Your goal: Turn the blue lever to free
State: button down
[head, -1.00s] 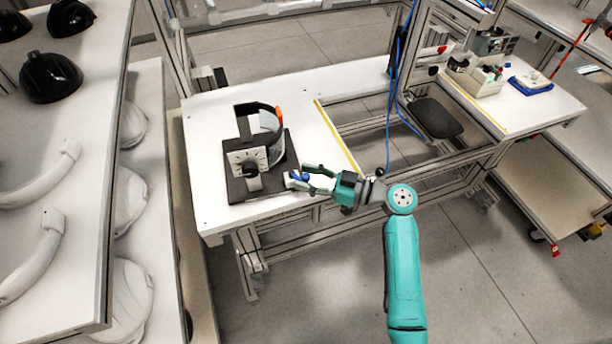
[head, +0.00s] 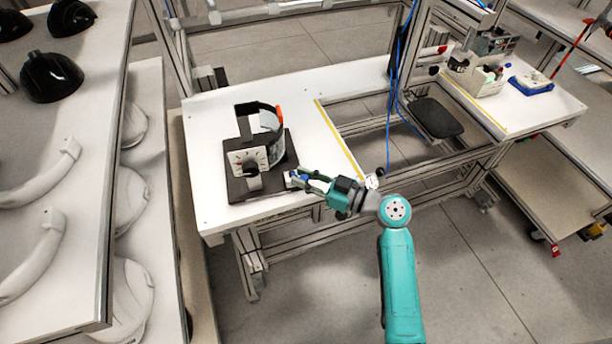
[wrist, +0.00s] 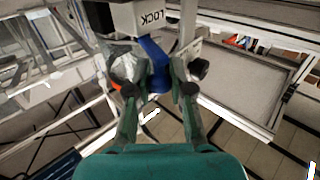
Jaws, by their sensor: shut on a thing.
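The blue lever (wrist: 154,64) shows in the wrist view between my two fingers, below a white block marked LOCK (wrist: 150,18). My gripper (wrist: 158,90) is shut on the lever. In the head view my gripper (head: 297,178) is at the right front edge of a dark base plate (head: 240,190), and only a little blue of the lever shows between the fingers. On the plate stands a fixture with a white dial face (head: 243,161), a black knob and a clear curved band with an orange tab (head: 279,112). The lever's exact angle is hard to tell.
The plate lies on a white table (head: 215,125) with clear surface around it. A shelf with black helmet shells (head: 50,78) and white shells stands at the left. Another table with boxes (head: 480,78) and a blue tray (head: 531,84) is at the right. A blue cable hangs behind my arm.

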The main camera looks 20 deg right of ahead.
jog(key=shift+s+a+m+t+h, duration=0.1)
jog(key=shift+a+m+t+h, duration=0.25)
jog(key=shift+m+t+h, duration=0.55)
jog(key=c, duration=1)
grip_release()
jog(key=shift+c, duration=0.2)
jog(key=shift+s+d, duration=0.1)
jog(key=v, duration=1.1)
jog(key=shift+s+d, duration=0.2)
jog(key=shift+s, duration=0.1)
jog(key=shift+r, duration=0.1)
